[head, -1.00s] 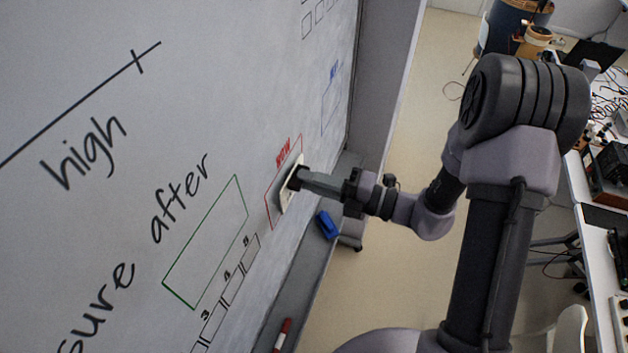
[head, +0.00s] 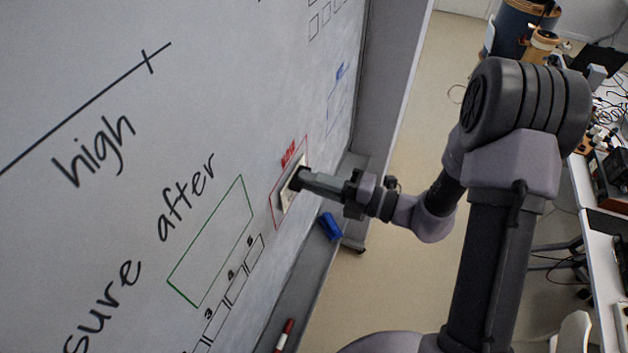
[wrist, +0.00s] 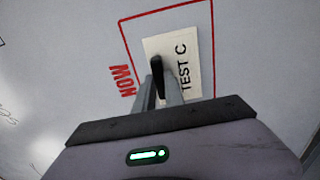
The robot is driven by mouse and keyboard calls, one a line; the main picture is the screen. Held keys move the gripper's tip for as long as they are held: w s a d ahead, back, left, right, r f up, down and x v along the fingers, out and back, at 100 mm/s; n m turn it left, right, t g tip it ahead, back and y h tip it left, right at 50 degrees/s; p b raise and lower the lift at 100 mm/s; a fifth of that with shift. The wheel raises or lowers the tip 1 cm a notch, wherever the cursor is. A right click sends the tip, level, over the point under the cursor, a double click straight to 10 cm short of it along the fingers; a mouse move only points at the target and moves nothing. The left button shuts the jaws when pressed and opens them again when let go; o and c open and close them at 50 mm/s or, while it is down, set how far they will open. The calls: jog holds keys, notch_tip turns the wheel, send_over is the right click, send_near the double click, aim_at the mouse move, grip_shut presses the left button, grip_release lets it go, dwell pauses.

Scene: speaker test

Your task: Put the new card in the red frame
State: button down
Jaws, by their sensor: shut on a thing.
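The new card (wrist: 196,48) is pale with TEST C in black, partly hidden by my fingers in the wrist view. A gap shows at the card's left and top. The frame's bottom is hidden. My gripper (wrist: 160,84) is shut on a black grip (wrist: 157,70) on the card. In the head view my gripper (head: 299,178) holds the card (head: 288,196) at the frame (head: 273,210). I cannot tell whether the card touches the board.
Red NOW (wrist: 122,80) is written left of the frame in the wrist view. A green frame (head: 210,240) and small numbered boxes are on the board (head: 120,200). A blue eraser-like block (head: 329,226) and a red-and-white marker (head: 284,335) lie on the ledge below.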

jog(key=shift+a, duration=0.15)
jog(key=c, duration=1.3)
grip_release()
jog(key=shift+c, duration=0.2)
jog(key=shift+o, duration=0.2)
jog(key=o, duration=0.4)
jog(key=shift+c, duration=0.2)
jog(key=v, duration=0.7)
